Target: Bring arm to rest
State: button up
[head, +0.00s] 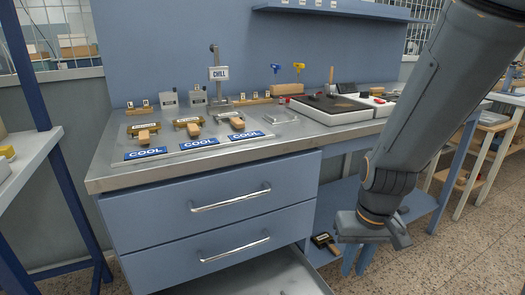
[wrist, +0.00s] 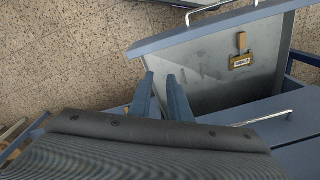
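My gripper (wrist: 161,76) shows in the wrist view with its two blue-grey fingers apart and nothing between them. In the head view my gripper (head: 385,236) hangs low at the right, at the end of my downward-slanting arm, in front of the workbench. It is below the bench top and right of the drawers. In the wrist view an open drawer (wrist: 190,72) lies beyond and to the right of the fingers. A wooden-handled tool with a brass label plate (wrist: 241,61) lies in it. I see no contact between the fingers and the drawer.
The bottom drawer (head: 250,280) is pulled out below two shut drawers (head: 225,195). A side table (head: 30,150) stands left. Speckled floor (head: 460,255) is open at right.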

notch_tip(320, 180, up, 5)
jog(key=w+a+t, duration=0.2)
jog(key=s+a+r+n+g+p, duration=0.1)
jog(key=s+a+r+n+g, duration=0.2)
jog(key=s+a+r, duration=0.6)
jog(key=s+d+r+m+p, duration=0.1)
jog(key=d+r+m+p, duration=0.1)
jog(key=d+r+p, duration=0.3)
jog(key=d+p, duration=0.4)
jog(key=p, duration=0.5)
jog(key=shift+d+m+p, duration=0.25)
jog(key=shift+m+p, duration=0.05)
jog(key=shift+m, duration=0.1)
